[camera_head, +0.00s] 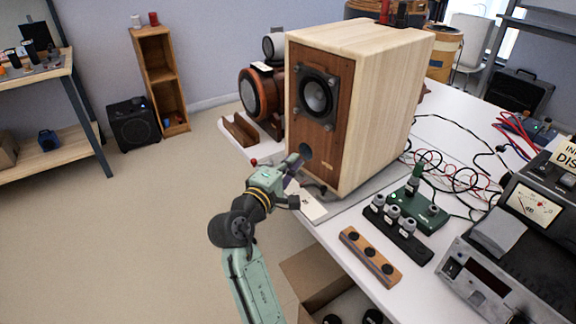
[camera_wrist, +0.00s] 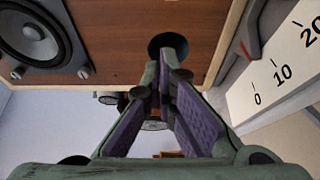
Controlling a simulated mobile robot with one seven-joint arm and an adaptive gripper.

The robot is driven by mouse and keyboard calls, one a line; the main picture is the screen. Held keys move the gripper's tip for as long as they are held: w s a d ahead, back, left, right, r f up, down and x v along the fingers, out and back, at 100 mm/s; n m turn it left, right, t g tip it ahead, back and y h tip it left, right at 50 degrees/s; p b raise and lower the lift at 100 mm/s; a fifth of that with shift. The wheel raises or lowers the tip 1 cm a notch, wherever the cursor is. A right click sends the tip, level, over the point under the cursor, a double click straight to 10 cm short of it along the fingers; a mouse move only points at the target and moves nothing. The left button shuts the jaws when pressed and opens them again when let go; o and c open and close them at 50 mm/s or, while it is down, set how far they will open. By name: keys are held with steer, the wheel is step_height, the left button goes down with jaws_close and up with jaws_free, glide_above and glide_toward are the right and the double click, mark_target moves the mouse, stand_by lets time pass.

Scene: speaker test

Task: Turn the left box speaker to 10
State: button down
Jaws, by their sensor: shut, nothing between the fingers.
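The box speaker (camera_head: 385,110) is a pale wooden cabinet with a brown front, standing upright on the white table. Its round driver (camera_head: 317,96) is above a dark port hole (camera_head: 306,152). In the wrist view the driver (camera_wrist: 32,35) is at left and the port (camera_wrist: 168,46) at top centre. My gripper (camera_head: 292,163) is shut and empty at the lower front. Its fingertips (camera_wrist: 164,72) overlap the port's edge; I cannot tell if they are inside. A white scale card (camera_head: 312,208) reads 0, 10 and 20 in the wrist view (camera_wrist: 290,70), beside a red-marked grey pointer (camera_wrist: 246,48); its exact reading is unclear.
A round wooden speaker (camera_head: 258,93) stands behind, left of the box. To the right are a green device (camera_head: 412,207), a black knob strip (camera_head: 398,228), a wooden block with black knobs (camera_head: 371,257) and loose cables. An open cardboard box (camera_head: 312,277) stands below the table edge.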

steer(key=shift+p+x, duration=0.35)
steer(key=shift+x, duration=1.85)
steer(key=shift+s+d, duration=0.5)
steer(key=shift+s, duration=0.15)
